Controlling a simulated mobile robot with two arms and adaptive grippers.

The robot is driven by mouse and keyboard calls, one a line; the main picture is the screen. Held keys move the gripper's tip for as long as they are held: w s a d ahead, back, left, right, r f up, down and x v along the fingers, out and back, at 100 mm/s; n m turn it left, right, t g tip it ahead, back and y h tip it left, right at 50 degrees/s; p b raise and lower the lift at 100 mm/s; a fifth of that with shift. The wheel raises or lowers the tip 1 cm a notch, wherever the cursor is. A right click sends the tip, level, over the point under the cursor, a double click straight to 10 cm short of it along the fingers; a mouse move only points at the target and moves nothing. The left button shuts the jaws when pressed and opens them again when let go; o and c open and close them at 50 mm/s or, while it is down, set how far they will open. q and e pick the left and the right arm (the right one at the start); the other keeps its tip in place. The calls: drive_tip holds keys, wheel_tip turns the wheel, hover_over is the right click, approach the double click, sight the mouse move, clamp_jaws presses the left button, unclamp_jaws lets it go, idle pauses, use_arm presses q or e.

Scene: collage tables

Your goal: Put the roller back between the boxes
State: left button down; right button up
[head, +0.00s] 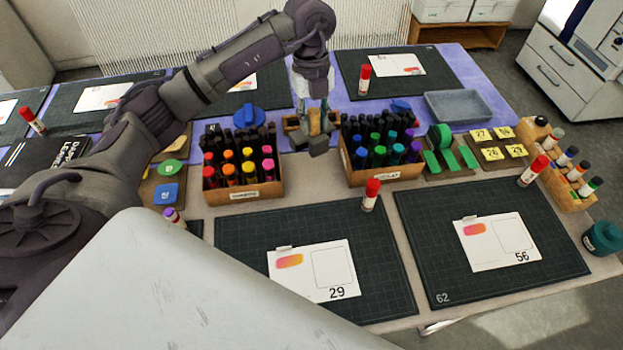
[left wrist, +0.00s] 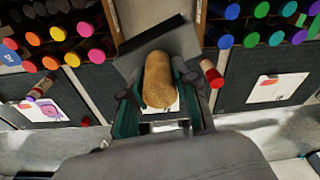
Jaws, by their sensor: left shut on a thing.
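My left gripper (head: 318,118) is shut on the roller. In the left wrist view the roller (left wrist: 158,82) shows a tan, cork-like handle between the two fingers and a dark flat part behind it. In the head view the gripper hangs over the gap between the two marker boxes. The left box (head: 245,192) holds red, orange, yellow and pink-capped markers. The right box (head: 385,177) holds blue, green and purple-capped ones. The gripper hides part of the roller, and I cannot tell whether it touches the table. My right gripper is not in view.
A red-capped marker (head: 370,195) stands in front of the right box. Dark cutting mats (head: 235,225) with cards lie nearer. A green tape roll (head: 440,137), a grey tray (head: 465,107) and a wooden bottle rack (head: 567,187) are at the right.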

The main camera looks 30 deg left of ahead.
sight(310, 141)
use_arm(q)
drive_tip(key=n, duration=0.1)
drive_tip(key=f+n, duration=0.1)
drive_tip(key=n, duration=0.1)
drive_tip(key=a+f+n, duration=0.1)
drive_tip(key=n, duration=0.1)
drive_tip(key=shift+w+b, duration=0.3)
drive_tip(key=shift+w, duration=0.1)
drive_tip(key=n, duration=0.1)
drive_tip(key=f+n, duration=0.1)
drive_tip(key=n, duration=0.2)
drive_tip(key=shift+w+a+f+t, duration=0.15)
drive_tip(key=shift+w+a+t, duration=0.05)
drive_tip(key=shift+a+t, duration=0.2)
drive_tip(key=shift+n, duration=0.3)
wheel_tip(310, 141, down, 5)
drive_tip(key=shift+f, duration=0.2)
drive_tip(key=shift+f+p, duration=0.5)
drive_tip(key=shift+f, duration=1.8)
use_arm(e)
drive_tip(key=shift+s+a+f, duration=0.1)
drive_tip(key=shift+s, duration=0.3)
use_arm(q)
drive_tip(key=shift+f, duration=0.35)
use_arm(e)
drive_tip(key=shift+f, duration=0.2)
